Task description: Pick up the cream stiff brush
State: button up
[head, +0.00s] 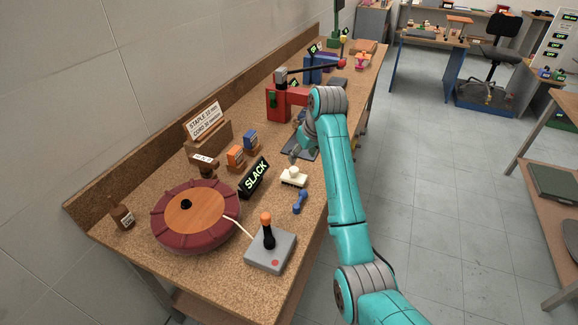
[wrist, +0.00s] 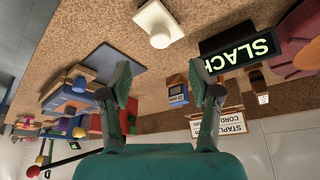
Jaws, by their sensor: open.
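The cream stiff brush (head: 294,177) lies on the brown workbench (head: 160,195), with a rounded knob on top of a pale rectangular base. In the wrist view the brush (wrist: 158,22) is at the top, beyond the fingertips and slightly left of centre. My gripper (head: 300,148) is just behind the brush in the head view, apart from it. In the wrist view my gripper (wrist: 163,82) has its two fingers spread with nothing between them. The fingers are partly hidden by my arm in the head view.
A black SLACK sign (head: 255,177) stands left of the brush, and a blue handled tool (head: 300,201) lies in front. Small orange box (head: 235,156) is left.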

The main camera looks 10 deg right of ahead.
send_over(294, 169)
jog(key=s, duration=0.2)
jog(key=f, duration=0.2)
jog(key=d+f, duration=0.1)
jog(key=f, duration=0.1)
jog(key=shift+f, duration=0.1)
jog(key=shift+x, duration=3.1)
jog(key=shift+s+a, duration=0.1)
jog(key=shift+a, duration=0.1)
grip_shut()
